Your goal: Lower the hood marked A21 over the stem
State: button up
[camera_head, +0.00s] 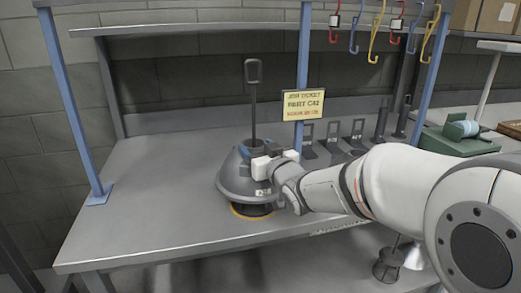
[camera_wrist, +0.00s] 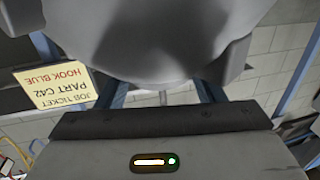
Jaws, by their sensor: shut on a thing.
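The grey bell-shaped hood (camera_head: 235,180) is over a dark round base with a yellow ring (camera_head: 240,212) on the bench. A small label (camera_head: 263,192) on its front is too small to read surely. A tall dark rod (camera_head: 253,105) with a slotted head rises from the hood's top; I cannot tell whether it is the stem or part of the hood. My gripper (camera_head: 268,160) is shut on the hood near its collar, from the right. In the wrist view the hood (camera_wrist: 160,45) fills the top. Its rim looks close above the base; contact is unclear.
A yellow job ticket (camera_head: 303,104) reading part C42 is behind the hood, near a blue post (camera_head: 304,60). Several dark stands (camera_head: 333,138) are behind my arm. Coloured hooks (camera_head: 378,30) hang from the upper rail. The bench's left side (camera_head: 150,215) is clear.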

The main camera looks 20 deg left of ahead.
aim_at(254, 128)
jog(key=o, duration=1.6)
jog(key=shift+s, duration=0.1)
jog(key=shift+r+p, duration=1.4)
jog(key=shift+r, duration=1.1)
jog(key=v, duration=0.3)
jog(key=r+v, duration=0.1)
jog(key=v, duration=0.2)
jog(key=r+v, duration=0.1)
jog(key=v, duration=0.3)
jog(key=shift+s+a, duration=0.1)
jog(key=shift+s, duration=0.05)
